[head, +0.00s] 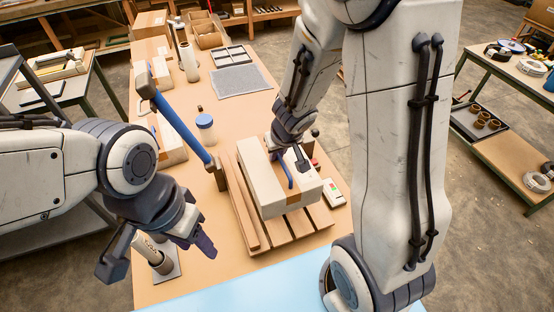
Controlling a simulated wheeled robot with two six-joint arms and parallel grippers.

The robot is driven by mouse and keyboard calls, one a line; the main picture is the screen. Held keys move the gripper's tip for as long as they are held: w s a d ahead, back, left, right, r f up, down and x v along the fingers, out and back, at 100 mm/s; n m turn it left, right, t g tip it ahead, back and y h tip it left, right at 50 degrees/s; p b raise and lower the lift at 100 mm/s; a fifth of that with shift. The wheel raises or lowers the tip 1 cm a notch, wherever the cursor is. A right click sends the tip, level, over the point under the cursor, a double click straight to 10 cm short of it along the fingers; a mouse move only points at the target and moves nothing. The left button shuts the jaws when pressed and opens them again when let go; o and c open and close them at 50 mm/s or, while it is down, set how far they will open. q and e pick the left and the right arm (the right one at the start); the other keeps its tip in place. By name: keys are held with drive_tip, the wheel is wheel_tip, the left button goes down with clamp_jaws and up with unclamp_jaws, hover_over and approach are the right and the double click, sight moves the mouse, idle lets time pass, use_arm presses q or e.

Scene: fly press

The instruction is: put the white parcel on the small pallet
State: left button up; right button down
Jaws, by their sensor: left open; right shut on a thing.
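The white parcel (288,204), a pale box with brown tape on its near end, is at the small pallet (300,225), over its slats. Whether it rests fully on them is hard to tell. My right gripper (290,163) is at the top of the parcel and shut on it, beside a blue strip; the exact grip is partly hidden. My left gripper (158,258) is open and empty, left of the pallet, near a small upright cylinder on a plate.
A blue bar (181,127) with dark ends slants up just left of the pallet. A blue-lidded jar (206,128), cartons (168,140) and a grey mat (239,81) lie farther back on the bench. A small device with coloured buttons (333,193) sits right of the parcel.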

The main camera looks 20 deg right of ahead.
drive_tip(key=w+d+f, duration=0.1)
drive_tip(key=w, duration=0.1)
drive_tip(key=w+d+f, duration=0.1)
drive_tip(key=w+f, duration=0.1)
drive_tip(key=w+d+f, duration=0.1)
drive_tip(key=w, duration=0.2)
drive_tip(key=shift+f+b, duration=0.2)
drive_tip(key=shift+b, duration=0.1)
wheel_tip(320, 180, down, 4)
drive_tip(key=b, duration=0.4)
drive_tip(key=shift+f+b, duration=0.15)
drive_tip(key=shift+b, duration=0.15)
drive_tip(key=c, duration=0.9)
unclamp_jaws()
drive_tip(key=shift+s+f, duration=0.1)
